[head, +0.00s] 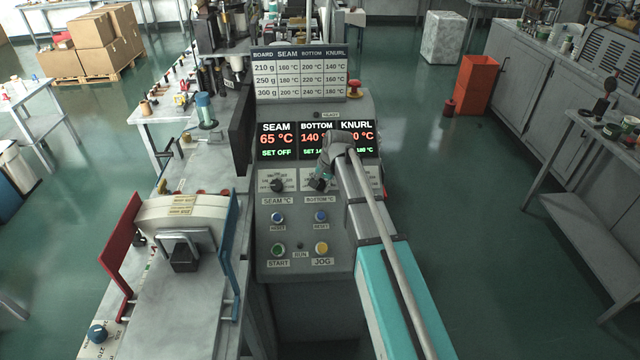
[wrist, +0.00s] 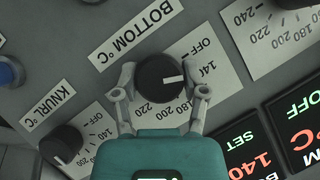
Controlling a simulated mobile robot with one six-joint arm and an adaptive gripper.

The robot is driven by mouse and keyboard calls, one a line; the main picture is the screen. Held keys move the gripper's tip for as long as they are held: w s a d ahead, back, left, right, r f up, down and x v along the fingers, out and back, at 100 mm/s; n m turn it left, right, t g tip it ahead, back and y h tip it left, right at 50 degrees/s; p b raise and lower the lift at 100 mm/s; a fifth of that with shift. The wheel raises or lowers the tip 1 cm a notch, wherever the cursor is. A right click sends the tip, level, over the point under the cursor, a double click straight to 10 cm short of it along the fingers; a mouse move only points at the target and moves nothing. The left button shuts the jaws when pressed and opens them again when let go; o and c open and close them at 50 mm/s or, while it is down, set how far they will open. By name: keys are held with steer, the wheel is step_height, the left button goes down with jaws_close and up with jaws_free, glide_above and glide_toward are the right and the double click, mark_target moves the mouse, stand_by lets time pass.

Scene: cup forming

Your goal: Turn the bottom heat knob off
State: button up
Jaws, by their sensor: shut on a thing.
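The bottom heat knob (wrist: 160,78) is a round black knob with a white pointer line. In the wrist view it sits on a white dial plate, and its pointer aims right, near the 140 mark, with OFF a little above. My gripper (wrist: 164,84) has one finger on each side of the knob and is shut on it. The BOTTOM display (head: 314,138) reads 140 °C, with a set line starting 14 and partly hidden by my arm.
The seam knob (head: 277,185) is left of my gripper, and its display reads SET OFF. The knurl knob (wrist: 62,144) is close by in the wrist view. Buttons, among them a blue one (head: 321,216), lie below. A red mushroom button (head: 354,89) is above right.

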steer(key=shift+n+g+h+p, duration=0.4)
steer(key=shift+n+h, duration=0.7)
steer(key=shift+n, duration=0.8)
steer(key=o, duration=1.2)
steer(key=shift+c, duration=0.2)
